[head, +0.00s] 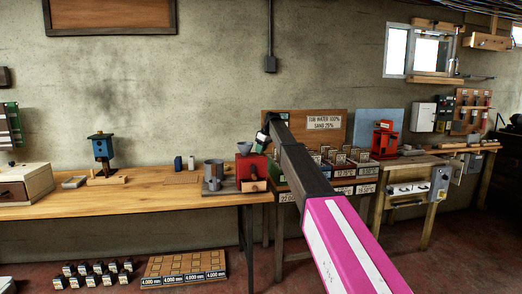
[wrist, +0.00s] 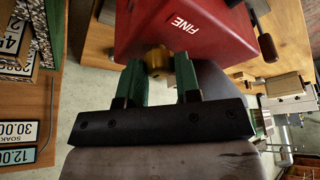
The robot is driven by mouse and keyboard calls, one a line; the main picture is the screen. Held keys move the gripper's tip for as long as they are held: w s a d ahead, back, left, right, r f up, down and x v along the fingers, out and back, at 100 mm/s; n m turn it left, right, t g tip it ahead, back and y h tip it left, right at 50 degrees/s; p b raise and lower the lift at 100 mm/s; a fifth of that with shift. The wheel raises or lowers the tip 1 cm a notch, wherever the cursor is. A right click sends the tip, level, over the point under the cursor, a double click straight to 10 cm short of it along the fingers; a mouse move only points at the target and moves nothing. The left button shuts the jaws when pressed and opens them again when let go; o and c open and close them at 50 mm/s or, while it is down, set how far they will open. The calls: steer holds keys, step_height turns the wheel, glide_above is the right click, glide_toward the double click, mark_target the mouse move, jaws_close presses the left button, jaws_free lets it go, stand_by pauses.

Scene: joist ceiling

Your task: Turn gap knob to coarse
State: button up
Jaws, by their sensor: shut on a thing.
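The red mill box (head: 249,167) sits at the right end of the wooden bench, behind the end of my arm. In the wrist view the red box (wrist: 215,40) fills the top and bears a "FINE" label (wrist: 183,24). A small brass-coloured knob (wrist: 156,58) sticks out of its near face. In the head view my gripper (head: 265,131) is small and dark, beside the mill. No "coarse" label shows, and part of the knob is hidden between the fingers.
A grey metal pot (head: 213,170) stands on the bench (head: 120,199) left of the mill. Labelled bins (head: 343,172) stand to the right, below a "TUB WATER" sign (head: 324,122). A red machine (head: 384,138) is farther right. The bench's middle is mostly clear.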

stand_by(0.4)
steer(key=o, duration=0.6)
steer(key=shift+o, duration=0.2)
steer(key=shift+r, duration=0.15)
steer(key=v, duration=1)
steer(key=shift+r, duration=0.25)
steer(key=shift+d, duration=0.15)
